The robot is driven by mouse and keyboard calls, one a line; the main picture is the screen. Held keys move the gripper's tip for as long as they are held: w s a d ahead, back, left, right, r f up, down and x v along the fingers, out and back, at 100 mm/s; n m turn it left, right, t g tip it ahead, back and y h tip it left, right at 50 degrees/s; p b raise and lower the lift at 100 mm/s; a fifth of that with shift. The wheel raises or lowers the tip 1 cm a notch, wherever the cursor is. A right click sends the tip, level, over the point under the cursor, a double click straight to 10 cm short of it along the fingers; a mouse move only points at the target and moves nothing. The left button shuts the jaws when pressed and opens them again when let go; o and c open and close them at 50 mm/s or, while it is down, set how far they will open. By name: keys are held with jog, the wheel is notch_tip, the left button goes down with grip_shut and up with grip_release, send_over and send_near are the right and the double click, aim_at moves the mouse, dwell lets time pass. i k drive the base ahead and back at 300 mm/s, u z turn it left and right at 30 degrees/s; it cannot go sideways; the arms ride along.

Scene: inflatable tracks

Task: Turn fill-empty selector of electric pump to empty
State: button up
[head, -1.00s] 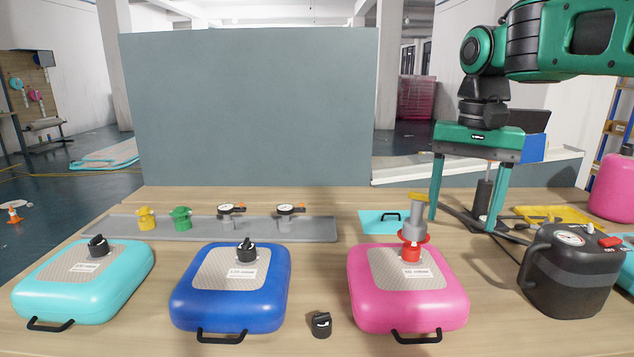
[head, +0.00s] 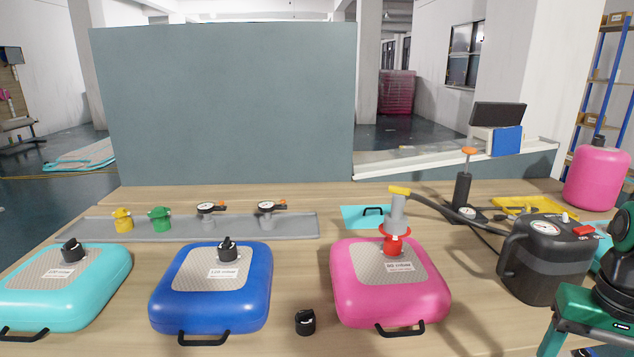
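The black electric pump (head: 545,265) stands at the right of the table. It has a round gauge (head: 545,229), a small white knob (head: 565,217) and a red part (head: 584,229) on top. I cannot tell which of these is the fill-empty selector, or its setting. My gripper (head: 590,347) is at the lower right corner, in front of the pump and apart from it. One finger shows at the outer edge of its green body, spread wide; the other is mostly cut off. Nothing shows in it.
A grey hose (head: 430,206) runs from the pump to the yellow-topped connector (head: 398,192) on the pink inflatable (head: 390,295). Blue (head: 210,300) and turquoise (head: 65,290) inflatables stand left.

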aim_at(565, 219)
jog(key=z, duration=1.05)
jog(key=k, duration=0.4)
jog(key=z, duration=0.65)
jog(key=i, duration=1.3)
jog(key=u, duration=0.55)
